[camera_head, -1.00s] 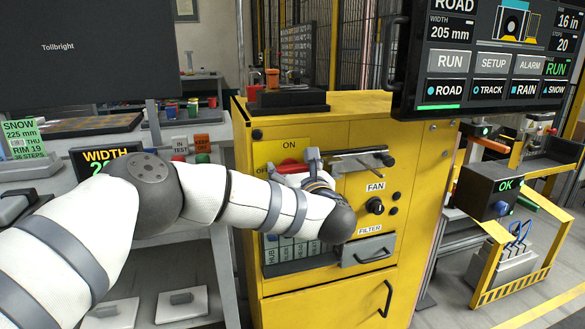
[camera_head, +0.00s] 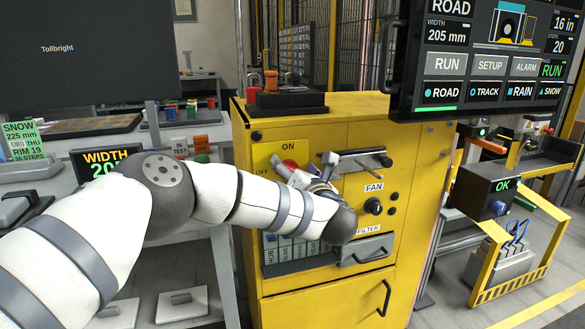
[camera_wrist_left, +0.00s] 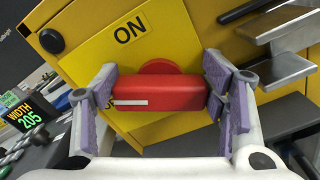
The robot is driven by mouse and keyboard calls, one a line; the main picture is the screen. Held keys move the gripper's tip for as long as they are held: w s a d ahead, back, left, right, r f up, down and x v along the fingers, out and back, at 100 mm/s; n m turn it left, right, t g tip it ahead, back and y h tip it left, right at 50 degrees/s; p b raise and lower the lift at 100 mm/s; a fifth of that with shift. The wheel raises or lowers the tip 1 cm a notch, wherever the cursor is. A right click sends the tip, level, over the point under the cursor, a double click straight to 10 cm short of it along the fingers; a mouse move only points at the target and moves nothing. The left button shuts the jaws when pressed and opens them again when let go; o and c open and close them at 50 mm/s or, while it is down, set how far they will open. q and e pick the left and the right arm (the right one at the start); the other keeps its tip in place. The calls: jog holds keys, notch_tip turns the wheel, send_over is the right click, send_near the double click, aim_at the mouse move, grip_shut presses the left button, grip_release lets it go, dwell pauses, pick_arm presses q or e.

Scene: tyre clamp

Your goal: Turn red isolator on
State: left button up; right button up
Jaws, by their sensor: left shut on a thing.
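The red isolator handle (camera_wrist_left: 160,95) sits on a yellow plate (camera_wrist_left: 95,58) on the yellow cabinet's front. It is a red bar with a white stripe near its left end, in front of a round red base. My left gripper (camera_wrist_left: 162,100) is shut on it, with purple-padded fingers at both ends of the bar. In the head view, only a little red of the handle (camera_head: 290,164) shows behind my fingers. The ON label (camera_head: 289,147) is above it and the OFF label (camera_head: 262,172) to its left. My right gripper is not in view.
Right of the handle, a metal bar (camera_head: 352,162) juts from the yellow cabinet (camera_head: 330,290). The FAN knob (camera_head: 374,206) and the FILTER drawer (camera_head: 365,250) are below that. A large screen (camera_head: 490,60) hangs at the upper right. The floor at right is partly open.

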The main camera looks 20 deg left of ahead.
pick_arm(q)
jog(key=m, duration=0.6)
jog(key=shift+w+d+f, duration=0.1)
jog(key=shift+d+f, duration=0.1)
jog(key=shift+f, duration=0.1)
jog(key=m, duration=0.6)
jog(key=shift+f+p, duration=0.3)
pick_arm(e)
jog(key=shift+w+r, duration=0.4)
pick_arm(q)
jog(key=shift+m, duration=0.3)
jog(key=o, duration=1.2)
jog(key=shift+c, duration=0.2)
jog(key=shift+d, duration=0.15)
jog(key=v, duration=1.1)
jog(key=shift+s+d, duration=0.2)
jog(key=shift+s, duration=0.15)
